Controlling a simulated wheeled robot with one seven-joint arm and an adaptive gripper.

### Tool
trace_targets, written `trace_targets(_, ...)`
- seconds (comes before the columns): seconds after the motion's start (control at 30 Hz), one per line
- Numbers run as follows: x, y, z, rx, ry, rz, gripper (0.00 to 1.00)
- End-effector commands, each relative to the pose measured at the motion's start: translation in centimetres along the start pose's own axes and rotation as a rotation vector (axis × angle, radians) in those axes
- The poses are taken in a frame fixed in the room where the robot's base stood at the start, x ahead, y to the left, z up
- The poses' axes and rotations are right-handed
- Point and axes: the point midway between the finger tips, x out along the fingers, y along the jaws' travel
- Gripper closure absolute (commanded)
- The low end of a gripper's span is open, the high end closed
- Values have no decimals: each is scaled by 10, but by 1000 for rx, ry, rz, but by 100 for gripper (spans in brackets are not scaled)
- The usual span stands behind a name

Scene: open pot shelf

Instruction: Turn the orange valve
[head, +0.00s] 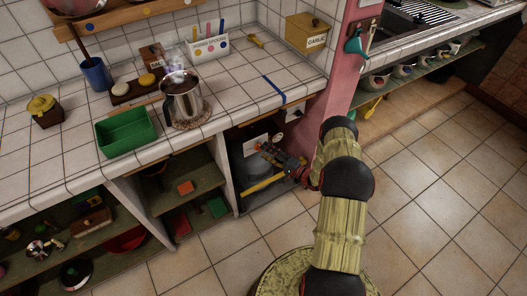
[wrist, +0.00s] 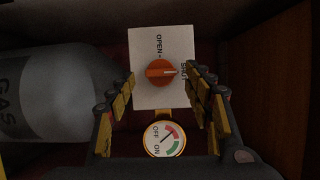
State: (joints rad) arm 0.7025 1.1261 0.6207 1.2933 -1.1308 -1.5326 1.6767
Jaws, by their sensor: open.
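The orange valve (wrist: 160,73) is a round knob on a white plate (wrist: 146,97) marked OPEN above and SHUT to the right. Its pale pointer mark points right, towards SHUT. My gripper (wrist: 160,72) is open, with one finger on each side of the knob in the wrist view. Gaps show between both fingers and the knob, and nothing is held. I cannot tell how far the fingertips are from the plate.
A round gauge (wrist: 164,139) with OFF and ON labels sits below the plate. A grey gas cylinder (wrist: 45,95) lies to the left, close to the left finger. A wooden wall (wrist: 268,80) bounds the right. Shelves with several items stand left of the compartment (head: 185,190).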

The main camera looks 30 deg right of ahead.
Motion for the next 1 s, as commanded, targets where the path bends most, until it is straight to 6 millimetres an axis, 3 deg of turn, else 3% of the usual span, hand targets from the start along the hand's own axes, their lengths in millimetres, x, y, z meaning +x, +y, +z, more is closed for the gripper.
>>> trace_targets(0.2,-47,0,-2,1,6,0,48)
trace_targets(0.43,-84,0,-1,0,3,0,48)
trace_targets(0.63,-97,0,-1,0,1,-1,48)
trace_targets(1.0,-97,0,0,0,1,0,48)
